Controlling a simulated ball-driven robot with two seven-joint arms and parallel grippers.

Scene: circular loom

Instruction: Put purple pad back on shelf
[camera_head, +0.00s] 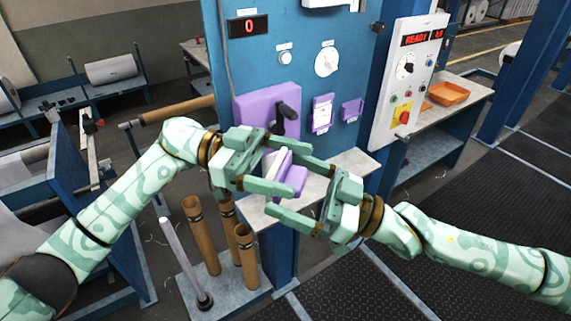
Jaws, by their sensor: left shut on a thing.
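The purple pad (296,181), with a pale strip along its left side, is in front of the blue machine panel. My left gripper (292,167) comes in from the left and is shut on it. The pad is partly hidden by the fingers. My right gripper (287,186) comes from the right, its fingers spread apart above and below the pad's right part; whether they touch the pad is unclear. The grey shelf (347,167) juts from the panel, just behind and below the pad; the arms cover part of it.
A purple box with a black handle (263,108) and smaller purple fittings (322,113) are on the panel. Several brown tubes (196,226) stand on a base below the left gripper. A control box (408,75) and side table with an orange tray (448,93) are at right.

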